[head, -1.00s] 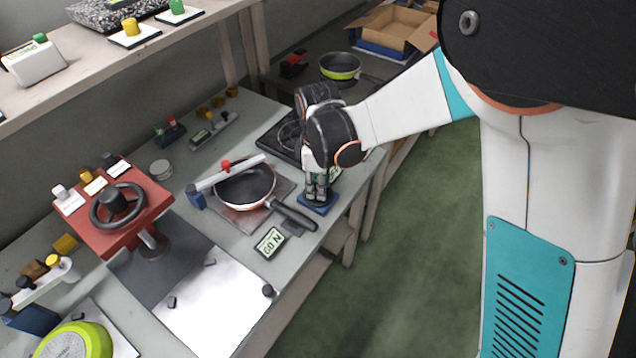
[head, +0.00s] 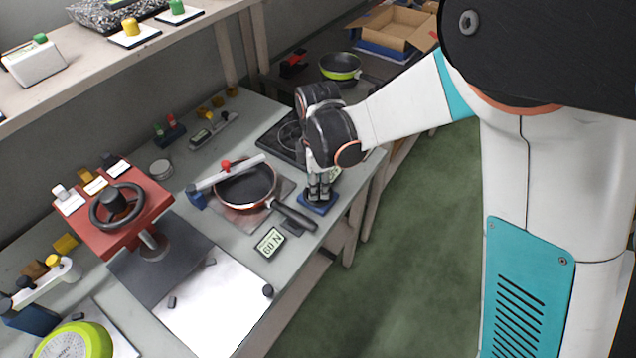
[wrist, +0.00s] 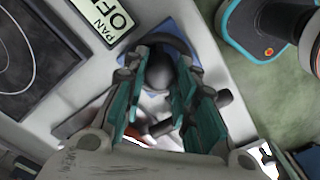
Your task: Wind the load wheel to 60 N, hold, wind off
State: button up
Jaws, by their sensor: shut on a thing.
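My gripper (head: 319,197) points down over a small blue base (head: 318,207) at the bench's front edge, right of the pan. In the wrist view, my teal-padded fingers (wrist: 165,108) are shut around a dark round knob with a dark curved rim, apparently the load wheel (wrist: 160,70). The fingers hide much of it. A panel (head: 270,242) in front of the pan reads 60 N. A pan (head: 245,186) with an orange-red rim lies on a plate, under a white bar with a red knob (head: 226,165). Its dark handle (head: 293,214) reaches toward the blue base.
A red stand with a dark handwheel (head: 117,207) stands at the left. A panel reading PAN OFF (wrist: 110,18) and a dark hotplate (wrist: 35,45) lie close to my gripper. A green pan (head: 340,67) stands behind. The green floor (head: 430,220) at right is clear.

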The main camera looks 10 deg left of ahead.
jog(key=o, duration=1.1)
notch_tip(320, 180, up, 12)
jog(key=shift+f, duration=0.1)
